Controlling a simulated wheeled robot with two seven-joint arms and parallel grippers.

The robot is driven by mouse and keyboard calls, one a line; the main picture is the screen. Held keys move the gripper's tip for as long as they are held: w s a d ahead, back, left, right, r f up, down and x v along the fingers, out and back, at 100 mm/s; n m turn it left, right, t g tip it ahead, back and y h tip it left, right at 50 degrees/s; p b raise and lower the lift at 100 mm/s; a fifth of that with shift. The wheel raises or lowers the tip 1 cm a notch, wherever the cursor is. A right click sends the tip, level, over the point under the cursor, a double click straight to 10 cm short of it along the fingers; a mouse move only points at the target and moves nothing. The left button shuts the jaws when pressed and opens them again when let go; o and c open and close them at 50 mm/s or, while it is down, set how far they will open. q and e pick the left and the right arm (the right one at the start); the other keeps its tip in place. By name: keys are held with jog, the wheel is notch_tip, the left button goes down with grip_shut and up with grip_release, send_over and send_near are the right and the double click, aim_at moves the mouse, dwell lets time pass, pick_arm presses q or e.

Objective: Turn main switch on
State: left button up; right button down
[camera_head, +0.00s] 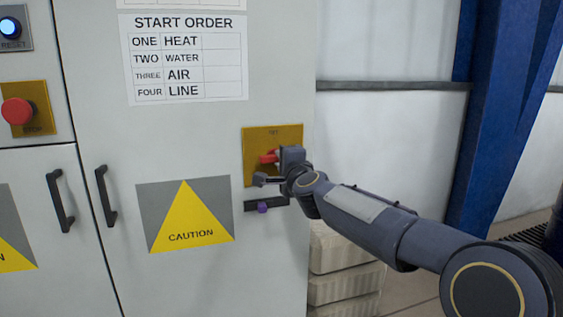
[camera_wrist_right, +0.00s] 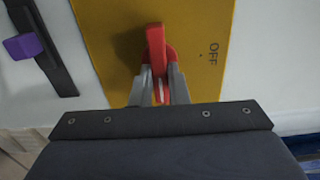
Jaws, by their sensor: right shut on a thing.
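The main switch is a red handle (camera_head: 268,157) on a yellow plate (camera_head: 250,141) at the right side of the grey cabinet. My right gripper (camera_head: 272,168) is at the plate, shut on the red handle. In the right wrist view, the fingers of the right gripper (camera_wrist_right: 160,82) sit on either side of the red handle (camera_wrist_right: 156,45), whose free end sticks out beyond them. The word OFF shows on the yellow plate (camera_wrist_right: 195,30) beside the handle. My left gripper is not in view.
Below the plate is a black slide with a purple knob (camera_head: 262,207). Black door handles (camera_head: 105,196) stick out at left. A red stop button (camera_head: 17,111) and blue-lit reset button (camera_head: 10,28) are at far left. Pale stacked blocks (camera_head: 345,288) stand right of the cabinet.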

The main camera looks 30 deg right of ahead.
jog(key=c, duration=1.4)
grip_release()
jog(key=v, duration=0.7)
jog(key=shift+s+a, duration=0.15)
jog(key=shift+s, duration=0.25)
